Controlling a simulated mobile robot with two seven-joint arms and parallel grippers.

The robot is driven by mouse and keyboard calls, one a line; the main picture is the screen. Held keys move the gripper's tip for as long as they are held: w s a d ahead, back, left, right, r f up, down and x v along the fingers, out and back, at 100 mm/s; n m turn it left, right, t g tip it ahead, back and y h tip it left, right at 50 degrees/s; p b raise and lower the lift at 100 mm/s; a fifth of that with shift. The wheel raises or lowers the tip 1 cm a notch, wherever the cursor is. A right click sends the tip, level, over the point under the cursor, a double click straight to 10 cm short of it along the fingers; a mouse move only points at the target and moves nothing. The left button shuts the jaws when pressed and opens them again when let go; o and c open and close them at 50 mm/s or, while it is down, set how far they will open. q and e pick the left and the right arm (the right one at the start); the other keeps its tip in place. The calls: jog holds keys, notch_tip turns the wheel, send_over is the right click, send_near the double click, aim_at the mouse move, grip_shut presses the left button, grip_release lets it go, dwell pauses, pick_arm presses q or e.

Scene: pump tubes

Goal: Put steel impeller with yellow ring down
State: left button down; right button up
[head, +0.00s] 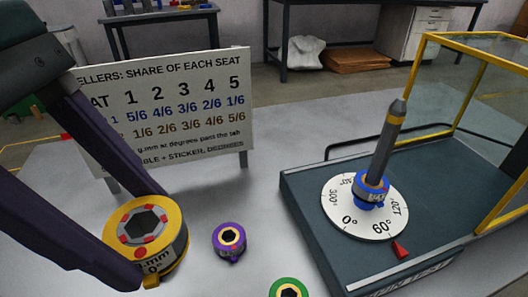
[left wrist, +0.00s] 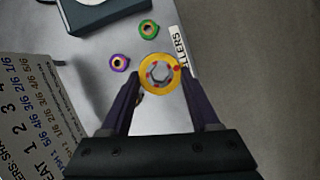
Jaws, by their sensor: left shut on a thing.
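The steel impeller with the yellow ring (head: 172,225) is at the lower left of the head view. It has a dark hexagonal hole, red marks and a white label on its side. My left gripper (head: 147,240) comes in from the left with one purple finger on each side of it, shut on it. In the left wrist view the yellow ring (left wrist: 160,59) sits between the fingertips. It looks larger than the other ringed parts and seems held above the table. The gap below it is hard to tell. My right gripper is not in view.
A purple-ringed part (head: 229,239) and a green-ringed part (head: 288,288) stand on the grey table. A sign board (head: 165,110) stands behind. At right is a dark stand (head: 310,235) with a dial (head: 340,215), a blue-ringed part (head: 371,190) on an upright spindle and a yellow-framed guard.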

pick_arm(q)
jog(key=f+b, duration=0.1)
jog(key=f, duration=0.6)
jog(key=f+b, duration=0.2)
jog(key=f, duration=0.6)
jog(key=shift+w+d+f, duration=0.15)
jog(key=shift+w+d, duration=0.05)
jog(key=shift+f+b, duration=0.95)
jog(key=shift+f, duration=1.4)
jog(key=shift+f, duration=0.15)
jog(key=shift+c, duration=0.6)
grip_release()
